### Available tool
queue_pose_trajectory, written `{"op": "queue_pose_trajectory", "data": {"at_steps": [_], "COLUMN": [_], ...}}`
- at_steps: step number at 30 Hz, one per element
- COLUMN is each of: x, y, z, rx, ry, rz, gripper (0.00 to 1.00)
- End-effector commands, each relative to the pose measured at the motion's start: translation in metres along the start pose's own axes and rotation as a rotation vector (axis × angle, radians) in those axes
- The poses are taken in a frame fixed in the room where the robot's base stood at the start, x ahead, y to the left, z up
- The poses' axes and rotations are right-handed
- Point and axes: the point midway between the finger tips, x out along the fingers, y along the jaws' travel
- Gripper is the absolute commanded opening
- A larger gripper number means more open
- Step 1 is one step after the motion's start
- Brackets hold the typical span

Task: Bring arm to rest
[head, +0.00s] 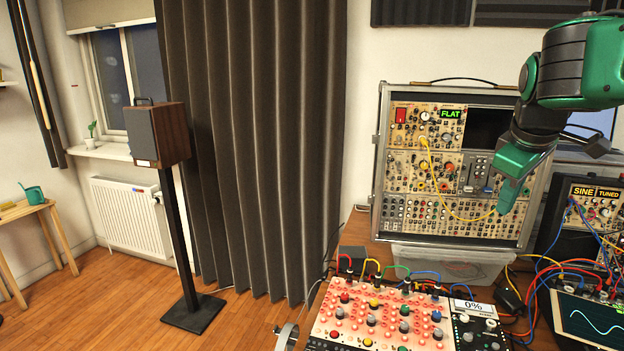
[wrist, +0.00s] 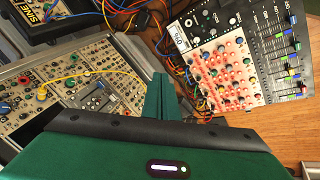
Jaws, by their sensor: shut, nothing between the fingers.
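My gripper (head: 508,194) is at the right of the head view, at the end of my green and black arm. It hangs in front of the right part of a modular synth case. Its fingers are shut together with nothing between them. In the wrist view the closed green fingers (wrist: 161,98) point over the gear on the table. The synth case (head: 455,232) stands upright and has a yellow cable patched across its panel. It also shows at the left of the wrist view (wrist: 62,90).
A red-lit knob panel (head: 370,325) lies at the front of the table (head: 362,228), with cables. A clear bin (head: 450,262) sits below the case. A "SINE TUNED" module (head: 596,200) and a scope screen (head: 597,318) stand right. A speaker on a stand (head: 157,135) is at left.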

Motion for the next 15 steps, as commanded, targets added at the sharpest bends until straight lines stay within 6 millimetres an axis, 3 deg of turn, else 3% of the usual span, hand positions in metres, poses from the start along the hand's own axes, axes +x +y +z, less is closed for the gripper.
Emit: {"op": "queue_pose_trajectory", "data": {"at_steps": [1, 3, 9, 12, 15], "x": [0.013, 0.028, 0.06, 0.069, 0.074], "y": [-0.006, -0.02, -0.082, -0.115, -0.142], "z": [0.035, 0.075, 0.183, 0.221, 0.247], "rx": [0.103, 0.249, 0.663, 0.836, 0.964], "ry": [-0.04, -0.092, -0.252, -0.322, -0.378], "rz": [-0.027, -0.064, -0.156, -0.189, -0.212], "gripper": [0.0, 0.0, 0.0, 0.0, 0.0]}}
